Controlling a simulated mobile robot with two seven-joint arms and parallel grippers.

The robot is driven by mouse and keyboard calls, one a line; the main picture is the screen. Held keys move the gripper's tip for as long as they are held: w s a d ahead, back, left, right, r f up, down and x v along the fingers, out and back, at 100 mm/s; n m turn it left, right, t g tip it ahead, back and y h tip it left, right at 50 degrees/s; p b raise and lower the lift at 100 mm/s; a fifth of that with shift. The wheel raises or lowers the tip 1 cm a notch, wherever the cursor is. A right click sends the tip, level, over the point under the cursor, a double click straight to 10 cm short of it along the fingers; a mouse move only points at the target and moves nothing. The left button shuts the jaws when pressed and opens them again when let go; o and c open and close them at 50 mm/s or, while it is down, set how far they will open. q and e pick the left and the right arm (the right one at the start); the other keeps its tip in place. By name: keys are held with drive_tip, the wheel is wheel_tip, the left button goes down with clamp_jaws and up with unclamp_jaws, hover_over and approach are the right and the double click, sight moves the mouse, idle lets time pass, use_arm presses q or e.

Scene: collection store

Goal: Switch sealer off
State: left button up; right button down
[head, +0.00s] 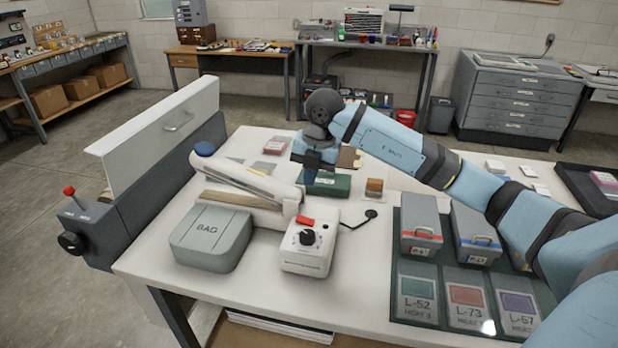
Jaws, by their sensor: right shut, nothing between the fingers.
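The sealer's white control box (308,258) stands on the white table, with a black dial (307,237) on its front and a red switch (305,220) at its top edge. I cannot tell the switch's position. My right gripper (311,182) points down, shut and empty, above and behind the control box, in front of a green block or box (334,184). It is apart from the switch. My left gripper is not in view.
A grey BAG box (211,238) sits left of the control box. A black cable (358,222) lies to its right. A dark tray (398,283) with grey cases and labelled packs fills the right front. A grey machine with a tall white panel (158,135) stands left.

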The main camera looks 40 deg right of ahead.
sight(302, 217)
drive_tip(key=f, duration=0.6)
drive_tip(key=w+a+f+p, duration=0.1)
drive_tip(key=f, duration=0.2)
drive_tip(key=shift+w+f, duration=0.1)
drive_tip(key=shift+f, duration=0.25)
drive_tip(key=shift+w+a+f, duration=0.1)
drive_tip(key=shift+f, duration=0.45)
